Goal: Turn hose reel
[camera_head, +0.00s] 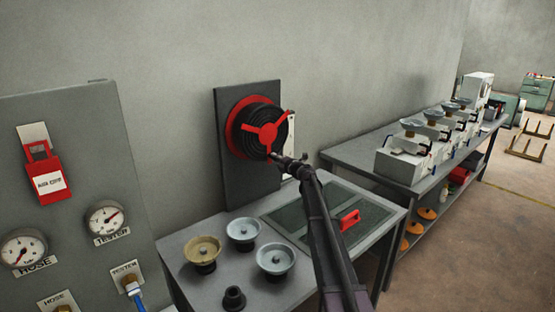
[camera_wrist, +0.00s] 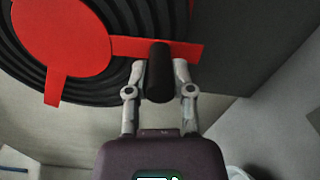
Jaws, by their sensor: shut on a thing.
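The hose reel (camera_head: 259,129) is a red disc with a three-spoked red hub and black hose wound round it. It is mounted on a dark upright panel (camera_head: 235,185) on the table. In the wrist view the red hub (camera_wrist: 62,38) and black coils fill the upper left. A black cylindrical handle (camera_wrist: 159,72) stands at the end of one red spoke (camera_wrist: 186,50). My gripper (camera_wrist: 159,85) has its two fingers on either side of this handle and is shut on it. In the head view my gripper (camera_head: 281,160) is at the reel's lower right, and the handle is hard to make out.
A grey panel (camera_head: 80,130) with gauges stands left. A long bench (camera_head: 345,155) with white devices stands right.

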